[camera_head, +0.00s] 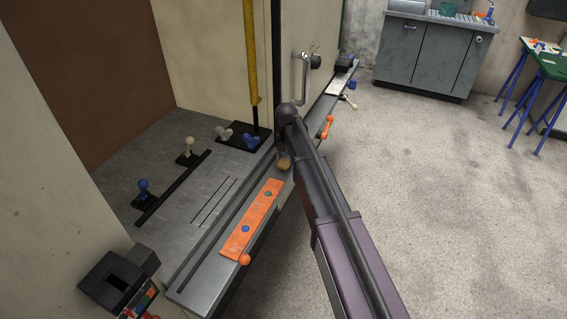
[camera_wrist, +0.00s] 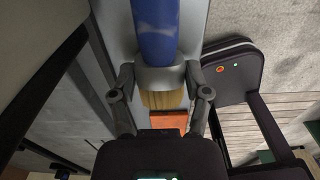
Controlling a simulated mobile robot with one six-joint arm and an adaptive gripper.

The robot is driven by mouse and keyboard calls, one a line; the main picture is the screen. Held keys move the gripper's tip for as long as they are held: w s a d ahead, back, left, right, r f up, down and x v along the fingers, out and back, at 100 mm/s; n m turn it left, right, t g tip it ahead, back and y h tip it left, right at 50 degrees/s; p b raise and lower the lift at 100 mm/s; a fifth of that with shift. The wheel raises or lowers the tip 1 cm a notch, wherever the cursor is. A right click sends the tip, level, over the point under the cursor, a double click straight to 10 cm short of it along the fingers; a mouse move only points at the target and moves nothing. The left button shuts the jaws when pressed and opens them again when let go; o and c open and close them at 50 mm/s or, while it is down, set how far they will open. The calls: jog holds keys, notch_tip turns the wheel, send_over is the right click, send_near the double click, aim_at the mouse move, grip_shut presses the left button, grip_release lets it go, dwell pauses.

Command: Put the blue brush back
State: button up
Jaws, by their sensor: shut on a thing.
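The blue brush (camera_wrist: 155,30) has a blue handle, a metal ferrule and tan bristles. In the wrist view my gripper (camera_wrist: 158,80) is shut on it around the ferrule, with the bristles toward my palm and the handle running out of the top edge. In the head view my arm hides most of the gripper and the brush. A small tan patch, apparently the bristles (camera_head: 284,163), shows just left of my arm above the grey ledge. I cannot tell whether the brush touches anything below.
The grey ledge (camera_head: 192,284) carries an orange strip (camera_head: 254,215) with a blue and a green spot. A yellow pole (camera_head: 252,60) and a metal handle (camera_head: 303,78) stand close to my arm. A grey cabinet (camera_head: 425,50) is at the back; open floor lies right.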

jog(key=shift+f, duration=0.15)
jog(key=o, duration=1.2)
jog(key=shift+f, duration=0.2)
jog(key=shift+r, duration=0.15)
notch_tip(320, 180, up, 14)
jog(key=p, duration=1.3)
jog(key=shift+w+a+f, duration=0.1)
jog(key=shift+f, duration=0.1)
